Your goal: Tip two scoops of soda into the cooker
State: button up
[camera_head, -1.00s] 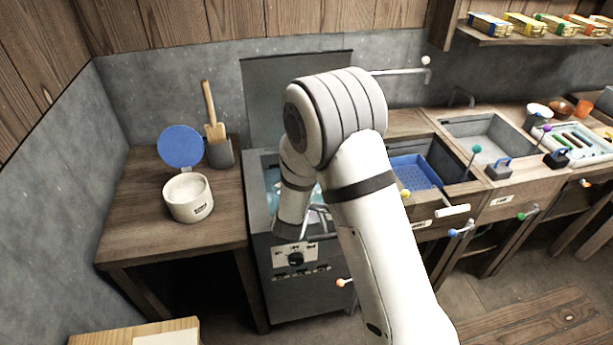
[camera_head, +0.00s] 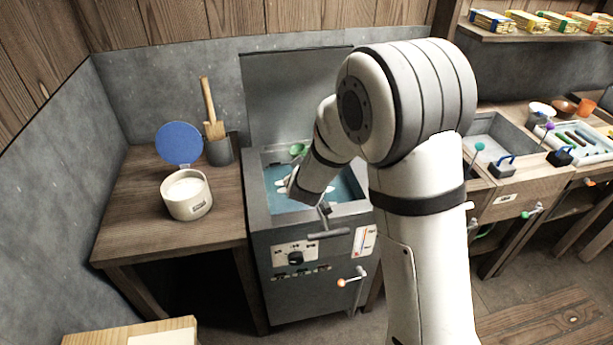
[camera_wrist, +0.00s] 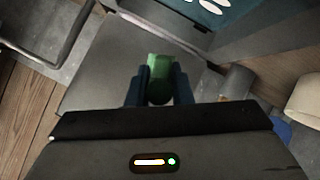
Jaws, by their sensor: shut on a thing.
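My gripper (camera_wrist: 159,74) is shut on a green scoop (camera_wrist: 158,88), whose green part shows between the blue fingers in the wrist view. In the head view the green scoop (camera_head: 298,149) shows near the back rim of the cooker, and my wrist hides the fingers. The grey cooker (camera_head: 276,222) is open, with blue-green liquid and pale strips inside. The cream soda tub (camera_head: 188,208) stands open on the wooden table to the left, with white powder inside. I cannot tell what the scoop holds.
The tub's blue lid (camera_head: 179,145) stands raised behind it. A grey holder (camera_head: 220,150) with a wooden-handled tool is beside it. The cooker's raised grey lid (camera_head: 290,90) is behind the opening. A grey sink (camera_head: 497,142) lies to the right. The table's front is clear.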

jog(key=m+y+b, duration=0.1)
jog(key=m+b, duration=0.1)
jog(key=b, duration=0.1)
jog(key=shift+g+b, duration=0.4)
jog(key=shift+r+m+b, duration=0.15)
jog(key=shift+m+b, duration=0.25)
jog(key=shift+r, duration=0.1)
